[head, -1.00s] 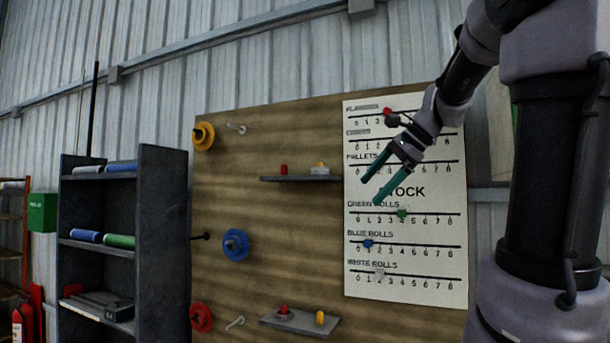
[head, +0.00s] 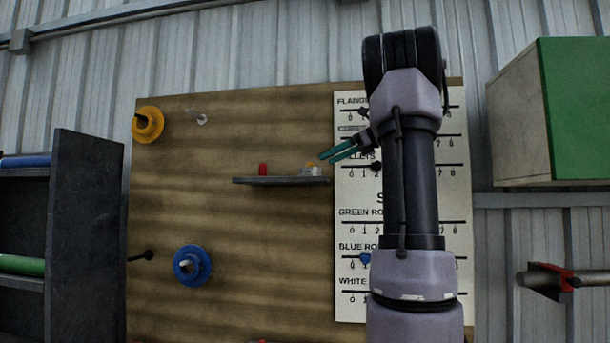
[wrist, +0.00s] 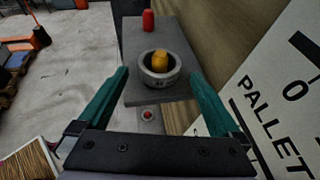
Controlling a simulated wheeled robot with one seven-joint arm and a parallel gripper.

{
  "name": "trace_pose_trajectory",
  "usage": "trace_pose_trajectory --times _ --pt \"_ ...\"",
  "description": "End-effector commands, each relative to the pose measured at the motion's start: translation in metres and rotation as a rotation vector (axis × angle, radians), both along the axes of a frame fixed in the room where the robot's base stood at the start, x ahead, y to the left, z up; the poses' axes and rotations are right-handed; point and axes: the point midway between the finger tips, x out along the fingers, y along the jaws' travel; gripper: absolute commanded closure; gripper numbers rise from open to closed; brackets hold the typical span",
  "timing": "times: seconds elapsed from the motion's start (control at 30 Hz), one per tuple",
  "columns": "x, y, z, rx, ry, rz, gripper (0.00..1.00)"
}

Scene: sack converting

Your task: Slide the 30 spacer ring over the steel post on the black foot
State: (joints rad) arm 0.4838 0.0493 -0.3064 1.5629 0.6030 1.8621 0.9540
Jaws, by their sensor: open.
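A pale grey ring (wrist: 160,70) sits on the upper board shelf (wrist: 152,30), around a yellow piece (wrist: 159,61). It has a small mark on its side that I cannot read for certain. In the head view the ring (head: 311,171) is at the shelf's right end. My gripper (head: 328,158) is open and empty, just right of the ring and slightly above it. In the wrist view the ring shows between and beyond my two green fingers (wrist: 159,78), apart from them. I cannot make out a steel post on a black foot in these frames.
The board carries a yellow flanged hub (head: 147,124), a blue one (head: 192,265) and pegs. A stock chart (head: 350,215) is behind my arm.

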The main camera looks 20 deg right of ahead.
Motion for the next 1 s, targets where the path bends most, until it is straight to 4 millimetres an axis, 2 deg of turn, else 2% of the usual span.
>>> trace_pose_trajectory --times 0.1,0.37,0.6,0.93,1.0 --pt "0.013 0.013 -0.007 -0.001 0.0 0.004 0.0" --pt "0.027 0.026 -0.017 -0.001 0.0 0.003 0.0" --pt "0.05 0.047 -0.033 -0.001 0.0 0.003 0.0" --pt "0.055 0.051 -0.035 -0.002 -0.001 0.001 0.0" --pt "0.055 0.051 -0.035 -0.002 -0.001 0.001 0.27"
